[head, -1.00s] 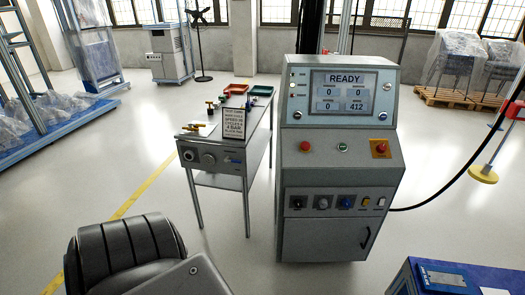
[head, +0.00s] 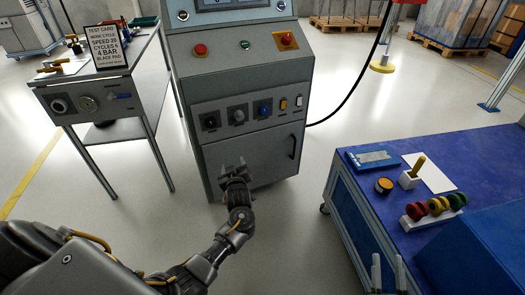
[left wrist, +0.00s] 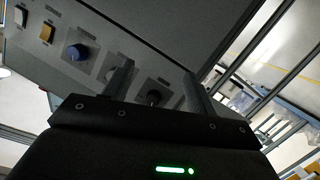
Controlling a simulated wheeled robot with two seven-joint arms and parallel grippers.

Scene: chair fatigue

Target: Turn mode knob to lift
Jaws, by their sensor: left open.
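The grey control console (head: 250,75) has a row of knobs on its lower front: a black knob (head: 210,122), a grey knob (head: 238,116) and a blue knob (head: 263,109). Their labels are too small to read, so I cannot tell which is the mode knob or its setting. My left gripper (head: 234,170) is open and empty, below the knob row in front of the console door. In the left wrist view the black knob (left wrist: 155,96) shows between the fingers, apart from them; the blue knob (left wrist: 77,53) is further left. My right gripper (head: 388,270) appears open at the bottom right.
A yellow switch (head: 284,103) and a white switch (head: 299,101) sit right of the knobs. A side table (head: 120,85) with a test card (head: 103,43) stands left. A blue-topped bench (head: 450,155) with small items stands right. Red buttons (head: 200,49) are above.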

